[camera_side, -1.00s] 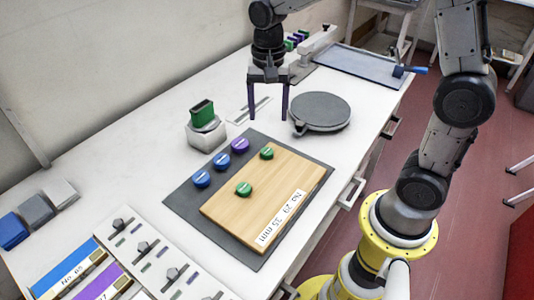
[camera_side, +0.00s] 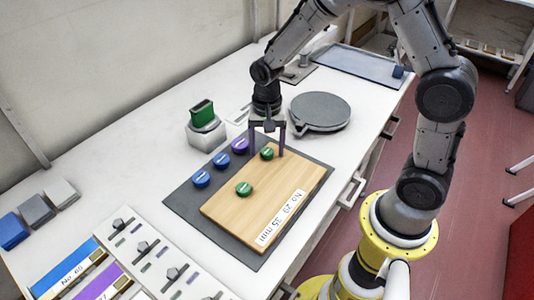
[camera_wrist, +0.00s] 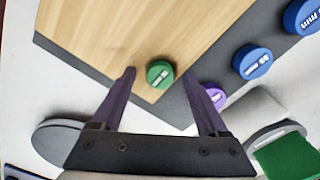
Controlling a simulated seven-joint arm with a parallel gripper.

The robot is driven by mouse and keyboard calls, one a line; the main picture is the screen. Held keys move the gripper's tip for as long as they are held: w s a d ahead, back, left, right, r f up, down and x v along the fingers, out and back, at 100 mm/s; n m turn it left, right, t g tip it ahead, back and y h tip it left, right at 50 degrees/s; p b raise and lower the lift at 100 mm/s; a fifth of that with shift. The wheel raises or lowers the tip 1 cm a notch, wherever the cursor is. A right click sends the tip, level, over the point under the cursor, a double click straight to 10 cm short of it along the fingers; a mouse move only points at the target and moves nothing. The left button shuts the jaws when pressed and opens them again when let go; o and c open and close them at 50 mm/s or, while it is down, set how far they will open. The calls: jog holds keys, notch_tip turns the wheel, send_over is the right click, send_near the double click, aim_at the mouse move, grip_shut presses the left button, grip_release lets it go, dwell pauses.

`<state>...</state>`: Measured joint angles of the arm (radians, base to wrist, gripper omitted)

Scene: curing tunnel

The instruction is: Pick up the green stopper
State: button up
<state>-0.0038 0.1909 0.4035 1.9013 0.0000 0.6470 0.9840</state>
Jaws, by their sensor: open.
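A green stopper (camera_side: 267,153) sits near the far corner of a wooden board (camera_side: 225,212). A second green stopper (camera_side: 244,189) sits nearer the middle of the board. My gripper (camera_side: 268,154) is open and empty, pointing down over the far stopper, with a finger to either side of it in the picture. In the wrist view this green stopper (camera_wrist: 160,74) shows between the open fingertips (camera_wrist: 160,73), beyond them. I cannot tell how far above the board the tips are. The second green stopper does not show in the wrist view.
A purple stopper (camera_side: 240,146) and blue stoppers (camera_side: 222,160) (camera_side: 201,179) stand on the dark mat (camera_side: 185,197), the purple one close to a finger. A white block with a green top (camera_side: 203,113) stands behind. A grey round plate (camera_side: 320,110) lies to the right.

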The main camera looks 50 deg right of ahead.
grip_shut()
dwell(0.3)
jog(key=shift+r, duration=0.15)
jog(key=shift+r, duration=0.25)
notch_tip(320, 180, up, 2)
jog(key=shift+w+r, duration=0.1)
jog(key=s+r, duration=1.4)
jog(key=r, duration=0.1)
dwell(0.5)
